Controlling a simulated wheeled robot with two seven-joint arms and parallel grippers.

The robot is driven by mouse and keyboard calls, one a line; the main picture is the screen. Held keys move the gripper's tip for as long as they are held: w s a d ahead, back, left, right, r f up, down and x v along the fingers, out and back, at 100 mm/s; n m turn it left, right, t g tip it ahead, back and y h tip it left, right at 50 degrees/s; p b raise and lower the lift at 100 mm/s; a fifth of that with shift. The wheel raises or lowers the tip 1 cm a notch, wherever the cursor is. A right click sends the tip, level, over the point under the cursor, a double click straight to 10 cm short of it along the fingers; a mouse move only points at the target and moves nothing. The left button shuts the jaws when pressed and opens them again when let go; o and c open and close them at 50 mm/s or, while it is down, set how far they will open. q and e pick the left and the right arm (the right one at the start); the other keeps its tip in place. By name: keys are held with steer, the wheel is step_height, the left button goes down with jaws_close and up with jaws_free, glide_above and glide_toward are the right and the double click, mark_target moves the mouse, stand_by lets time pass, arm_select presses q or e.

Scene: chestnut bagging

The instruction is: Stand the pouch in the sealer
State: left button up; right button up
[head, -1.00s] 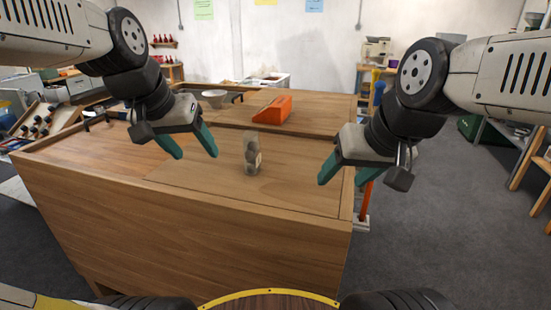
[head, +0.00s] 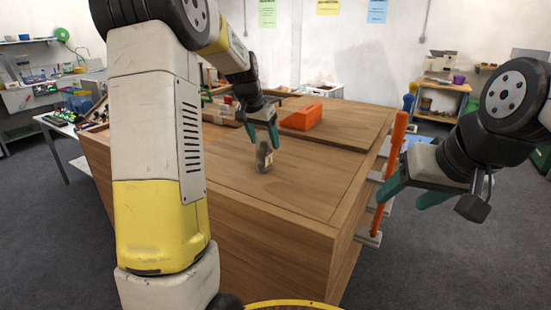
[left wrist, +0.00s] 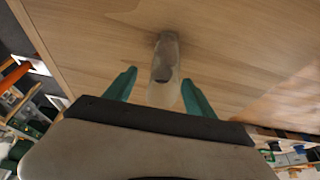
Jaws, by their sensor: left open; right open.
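The pouch (head: 264,158), clear with brown contents and a pale label, stands upright on the wooden table (head: 315,190). My left gripper (head: 262,140) is open just above and behind it, its teal fingers near the pouch's top. In the left wrist view the pouch (left wrist: 164,62) lies between the open fingers, with clear space on both sides. An orange wedge-shaped unit (head: 302,118), which looks like the sealer, sits farther back, right of the pouch; its slot cannot be made out. My right gripper (head: 400,203) is open and empty, beyond the table's right edge.
An orange upright (head: 392,155) with grey brackets stands along the table's right side, near my right gripper. Wooden trays (head: 222,112) lie at the back left. The tabletop right of the pouch is clear. My left arm hides the table's left part.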

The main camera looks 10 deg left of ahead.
mark_target(263, 142)
arm_select(q)
steer(key=x, duration=0.4)
steer(key=shift+a+f, duration=0.2)
steer(key=shift+f, duration=0.25)
steer(key=c, duration=1.3)
jaws_close()
steer(key=shift+r, duration=0.15)
